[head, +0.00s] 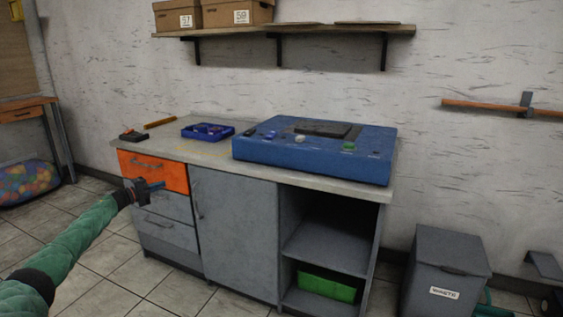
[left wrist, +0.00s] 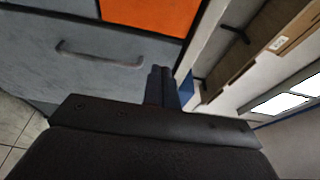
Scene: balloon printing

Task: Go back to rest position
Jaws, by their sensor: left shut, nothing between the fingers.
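My left gripper (head: 155,186) is shut and empty, in front of the cabinet's drawers. In the left wrist view its fingers (left wrist: 162,82) are together, with a grey drawer (left wrist: 60,60) and part of the orange drawer (left wrist: 150,14) beyond them. In the head view the orange drawer (head: 150,170) is the top one of the cabinet, and it looks closed. I cannot tell whether the fingers touch the drawer front. My right gripper is not in view.
A blue machine (head: 310,154) and a blue tray (head: 207,131) stand on the worktop (head: 225,173). A green bin (head: 326,287) sits on the open lower shelf. A grey lidded bin (head: 444,278) stands to the right. Tiled floor (head: 120,262) is free in front.

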